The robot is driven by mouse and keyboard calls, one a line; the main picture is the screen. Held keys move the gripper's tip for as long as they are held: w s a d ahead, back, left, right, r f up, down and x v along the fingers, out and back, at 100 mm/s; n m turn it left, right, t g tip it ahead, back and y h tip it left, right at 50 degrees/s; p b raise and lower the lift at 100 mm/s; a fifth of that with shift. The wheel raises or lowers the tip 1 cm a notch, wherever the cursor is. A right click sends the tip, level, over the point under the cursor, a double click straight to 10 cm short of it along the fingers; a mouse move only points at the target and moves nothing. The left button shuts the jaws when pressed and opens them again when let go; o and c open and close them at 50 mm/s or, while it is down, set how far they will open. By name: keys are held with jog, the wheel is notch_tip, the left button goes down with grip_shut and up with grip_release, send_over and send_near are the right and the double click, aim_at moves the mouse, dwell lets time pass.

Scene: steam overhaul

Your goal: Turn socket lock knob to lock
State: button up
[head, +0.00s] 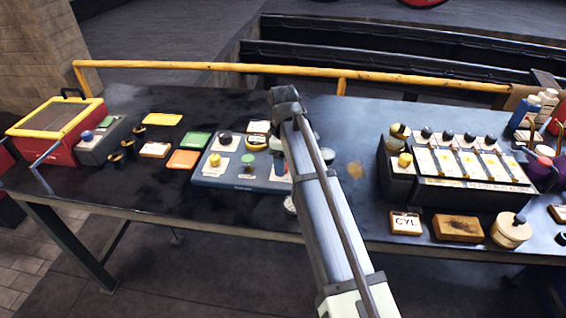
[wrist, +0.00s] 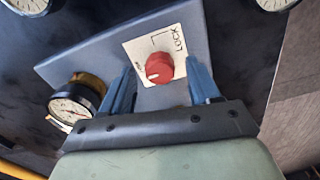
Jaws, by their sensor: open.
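The socket lock knob (wrist: 159,68) is a red round knob with a white mark, on a white plate (wrist: 171,41) reading "LOCK". It sits on a grey-blue panel (wrist: 95,62) in the wrist view. My gripper (wrist: 160,85) is open, with one blue finger on each side of the knob. I cannot tell whether the fingers touch it. In the head view the panel (head: 240,183) lies mid-table, and my arm covers its right part. The red knob and my fingertips are hidden there.
A pressure gauge (wrist: 72,103) is close to the left finger. A black box with several levers (head: 460,160) stands right of my arm. A red box with a yellow rim (head: 58,131) is at the far left. A yellow rail (head: 290,70) runs along the back.

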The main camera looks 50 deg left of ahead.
jog(key=shift+f, duration=0.4)
jog(key=c, duration=1)
